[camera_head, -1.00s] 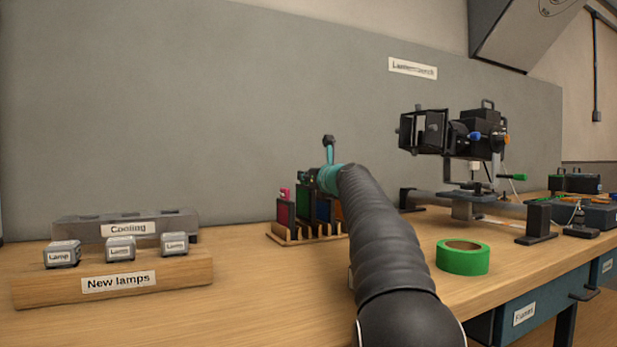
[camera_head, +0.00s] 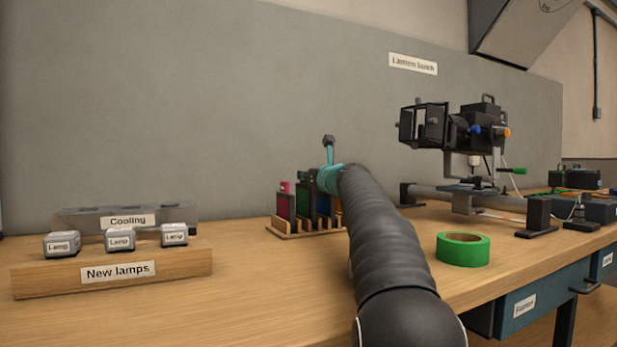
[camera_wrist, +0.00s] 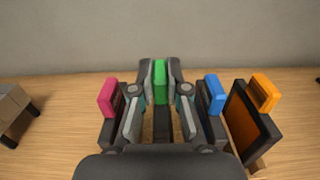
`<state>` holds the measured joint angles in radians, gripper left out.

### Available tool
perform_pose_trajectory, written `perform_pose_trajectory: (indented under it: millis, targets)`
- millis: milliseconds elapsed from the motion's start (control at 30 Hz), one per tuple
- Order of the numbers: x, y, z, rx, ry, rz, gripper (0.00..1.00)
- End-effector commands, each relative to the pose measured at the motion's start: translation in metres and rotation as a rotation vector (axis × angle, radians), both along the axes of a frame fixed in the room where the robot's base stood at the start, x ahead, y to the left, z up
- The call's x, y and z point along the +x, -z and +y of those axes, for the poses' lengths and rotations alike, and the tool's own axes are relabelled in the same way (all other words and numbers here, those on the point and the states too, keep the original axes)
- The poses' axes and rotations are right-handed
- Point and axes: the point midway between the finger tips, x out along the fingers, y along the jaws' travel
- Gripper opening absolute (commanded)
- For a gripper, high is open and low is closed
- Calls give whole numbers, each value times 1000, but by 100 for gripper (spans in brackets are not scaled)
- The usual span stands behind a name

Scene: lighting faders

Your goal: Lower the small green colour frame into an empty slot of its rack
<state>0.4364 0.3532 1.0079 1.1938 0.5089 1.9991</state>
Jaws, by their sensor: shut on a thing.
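The green colour frame (camera_wrist: 160,82) is between my gripper's (camera_wrist: 160,75) two fingertips in the wrist view, and the gripper is shut on its green top tab. In the head view the green frame (camera_head: 305,190) shows as a dark panel beside the pink one, partly hidden by my arm. The wooden rack (camera_head: 292,234) stands on the bench. A pink-tabbed frame (camera_wrist: 108,96) stands left of the gripper, with blue-tabbed (camera_wrist: 214,94) and orange-tabbed (camera_wrist: 262,92) frames to its right. I cannot tell how deep the green frame sits in its slot.
A green tape roll (camera_head: 463,250) lies right of my arm. The New lamps block (camera_head: 190,265) and Cooling tray (camera_head: 180,212) stand at left. A black lantern (camera_head: 450,130) stands on a rail at right. Bare bench lies between lamps and rack.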

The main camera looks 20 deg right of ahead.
Motion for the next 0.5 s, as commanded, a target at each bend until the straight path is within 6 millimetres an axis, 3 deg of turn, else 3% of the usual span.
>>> perform_pose_trajectory:
  millis: [500]
  targets:
    - [0,10,0,2,0,0,0]
